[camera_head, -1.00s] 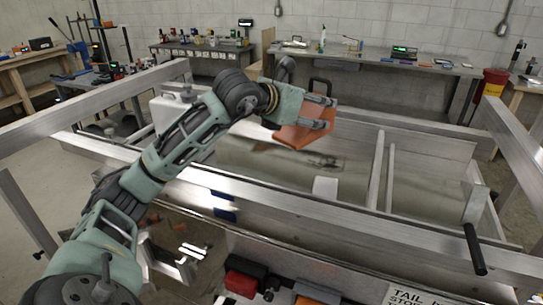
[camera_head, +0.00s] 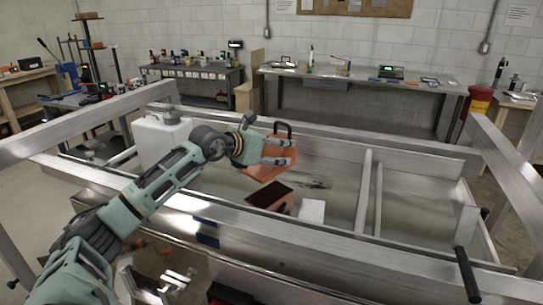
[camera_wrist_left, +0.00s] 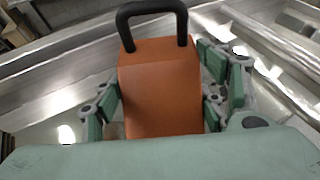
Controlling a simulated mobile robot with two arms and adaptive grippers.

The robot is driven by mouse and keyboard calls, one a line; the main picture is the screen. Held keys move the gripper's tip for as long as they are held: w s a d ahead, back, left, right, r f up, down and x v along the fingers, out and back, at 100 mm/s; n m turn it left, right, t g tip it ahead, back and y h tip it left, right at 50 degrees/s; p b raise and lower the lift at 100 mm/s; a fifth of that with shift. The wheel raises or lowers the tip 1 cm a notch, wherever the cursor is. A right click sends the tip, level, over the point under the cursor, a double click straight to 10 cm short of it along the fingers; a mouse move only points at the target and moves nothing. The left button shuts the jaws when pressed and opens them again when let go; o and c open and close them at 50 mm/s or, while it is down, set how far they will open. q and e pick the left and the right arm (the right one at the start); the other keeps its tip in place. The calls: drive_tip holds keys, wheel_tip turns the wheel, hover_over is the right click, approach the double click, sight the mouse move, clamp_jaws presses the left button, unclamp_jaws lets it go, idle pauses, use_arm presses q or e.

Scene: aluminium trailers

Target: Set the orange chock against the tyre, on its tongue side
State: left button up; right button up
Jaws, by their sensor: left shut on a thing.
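The orange chock (camera_head: 262,168) has a black loop handle on top. My left gripper (camera_head: 278,154) is shut on it and holds it up over the aluminium trailer bed (camera_head: 235,184). In the left wrist view the chock (camera_wrist_left: 160,95) sits between the two green fingers, with its handle away from the palm. No tyre shows in any view. My right gripper is not in view.
In the trailer lie a dark-topped box with an orange-brown side (camera_head: 270,194) and a small white block (camera_head: 312,211). A white jug (camera_head: 160,140) stands at the left. Metal rails (camera_head: 240,222) border the bed. Workbenches line the back wall.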

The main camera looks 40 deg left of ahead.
use_arm(q)
drive_tip(key=shift+w+a+f, duration=0.2)
drive_tip(key=shift+a, duration=0.25)
wheel_tip(320, 180, down, 3)
drive_tip(key=shift+s+f+p, duration=0.1)
drive_tip(key=shift+p, duration=0.75)
drive_tip(key=shift+f, duration=0.35)
drive_tip(key=shift+f, duration=0.1)
drive_tip(key=o, duration=1.7)
drive_tip(key=shift+d, duration=0.1)
